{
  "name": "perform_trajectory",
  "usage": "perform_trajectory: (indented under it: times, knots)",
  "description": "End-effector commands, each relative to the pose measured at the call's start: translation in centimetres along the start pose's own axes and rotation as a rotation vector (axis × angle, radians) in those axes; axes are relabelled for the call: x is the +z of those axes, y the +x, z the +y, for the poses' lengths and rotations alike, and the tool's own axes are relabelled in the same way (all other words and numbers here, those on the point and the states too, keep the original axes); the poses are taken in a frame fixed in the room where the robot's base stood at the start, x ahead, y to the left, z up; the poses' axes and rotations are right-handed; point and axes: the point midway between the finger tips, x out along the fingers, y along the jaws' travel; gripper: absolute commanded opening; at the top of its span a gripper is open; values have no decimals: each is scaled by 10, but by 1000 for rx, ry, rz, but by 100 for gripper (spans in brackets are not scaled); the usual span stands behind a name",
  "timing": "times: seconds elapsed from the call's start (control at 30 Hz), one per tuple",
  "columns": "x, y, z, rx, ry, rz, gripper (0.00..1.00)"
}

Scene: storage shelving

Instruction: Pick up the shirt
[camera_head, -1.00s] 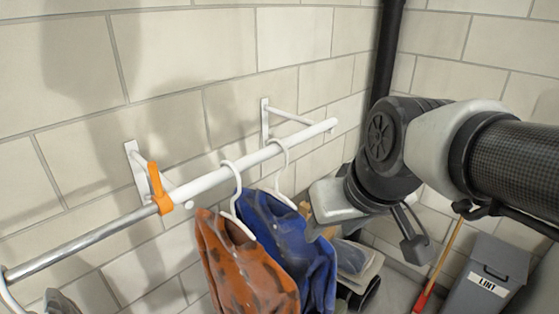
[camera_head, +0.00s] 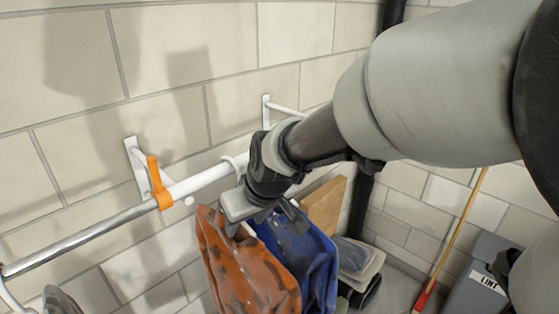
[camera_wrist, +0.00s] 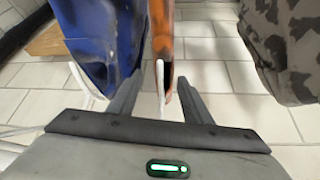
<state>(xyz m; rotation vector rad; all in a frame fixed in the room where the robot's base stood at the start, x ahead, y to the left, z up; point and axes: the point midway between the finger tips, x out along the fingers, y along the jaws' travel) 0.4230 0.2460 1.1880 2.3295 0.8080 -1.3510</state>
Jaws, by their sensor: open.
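An orange shirt with dark patches (camera_head: 245,262) and a blue shirt (camera_head: 300,252) hang side by side on white hangers from the wall rail. In the wrist view the orange shirt (camera_wrist: 161,28) is seen edge-on, with its white hanger (camera_wrist: 160,78) upright between my fingers. My gripper (camera_wrist: 160,76) is open, one finger on each side of that hanger; contact cannot be told. The blue shirt (camera_wrist: 98,35) is close by on the left. In the head view my wrist covers the hanger tops and part of the rail.
The rail (camera_head: 85,232) carries an orange clip (camera_head: 157,185). A dark camouflage garment (camera_wrist: 285,45) hangs on the right in the wrist view. A wooden board (camera_head: 325,205), a bin labelled LINT (camera_head: 475,282) and a long-handled tool (camera_head: 455,235) stand beyond the shirts.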

Motion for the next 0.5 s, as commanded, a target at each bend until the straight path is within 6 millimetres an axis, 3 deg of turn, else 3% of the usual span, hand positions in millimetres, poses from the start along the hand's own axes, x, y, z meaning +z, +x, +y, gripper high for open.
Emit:
perform_trajectory:
  times: [0.03,0.27,0.5]
  knots:
    - [1,9,0,0,-1,0,45]
    - [0,18,-1,0,-1,0,45]
    - [4,54,-5,0,-2,-1,45]
